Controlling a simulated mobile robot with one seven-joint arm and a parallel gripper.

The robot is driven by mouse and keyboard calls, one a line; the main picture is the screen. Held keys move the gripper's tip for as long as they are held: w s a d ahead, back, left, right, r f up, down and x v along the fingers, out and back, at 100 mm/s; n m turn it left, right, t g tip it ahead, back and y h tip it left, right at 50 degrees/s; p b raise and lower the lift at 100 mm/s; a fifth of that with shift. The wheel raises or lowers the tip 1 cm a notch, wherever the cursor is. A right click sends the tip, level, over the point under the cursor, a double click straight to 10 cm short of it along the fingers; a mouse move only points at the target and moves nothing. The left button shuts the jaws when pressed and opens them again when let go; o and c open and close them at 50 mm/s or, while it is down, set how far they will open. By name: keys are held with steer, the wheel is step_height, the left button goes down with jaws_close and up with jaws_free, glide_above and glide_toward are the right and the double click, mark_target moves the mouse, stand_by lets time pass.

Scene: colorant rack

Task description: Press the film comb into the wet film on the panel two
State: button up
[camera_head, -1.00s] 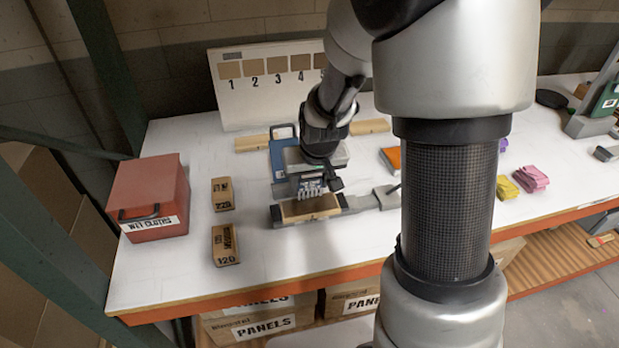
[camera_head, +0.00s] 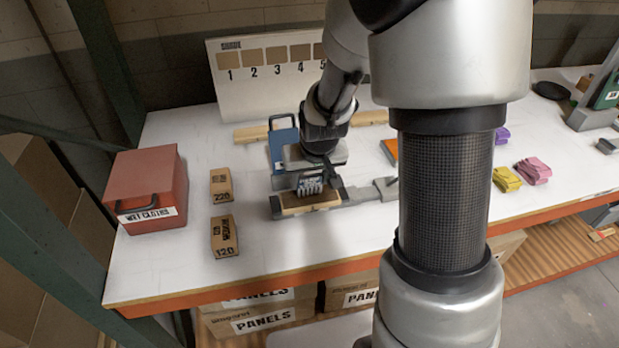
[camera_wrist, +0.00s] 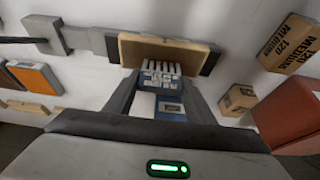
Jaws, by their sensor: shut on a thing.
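A film comb (camera_head: 311,186) with a blue and white body and several pale teeth is in my gripper (camera_head: 311,180). In the wrist view, the comb (camera_wrist: 160,84) sits between the two grey fingers of my gripper (camera_wrist: 162,98), its teeth towards the panel. A tan wooden panel (camera_head: 318,205) lies in a grey clamp fixture on the table. In the wrist view, the panel (camera_wrist: 190,56) is just beyond the teeth. The comb's teeth are over or at the panel's back edge; I cannot tell if they touch the film. The panel's number is not readable here.
The grey clamp fixture (camera_head: 362,195) extends right of the panel. A blue handled object (camera_head: 283,150) stands behind my gripper. Two sanding blocks (camera_head: 221,187) and a red wet-cloths box (camera_head: 146,190) stand left. A numbered board (camera_head: 262,85) is behind. The front left table is clear.

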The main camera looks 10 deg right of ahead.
mark_target(310, 177)
steer(key=shift+f+b, duration=0.6)
stand_by(1.6)
steer(key=shift+r, duration=0.1)
steer(key=shift+r+p, duration=2.4)
steer(key=shift+r, duration=1.15)
steer(key=shift+f, duration=0.15)
steer(key=s+f, duration=0.3)
steer(key=s, duration=0.1)
steer(key=shift+s+f, duration=0.35)
steer(key=shift+f, duration=0.05)
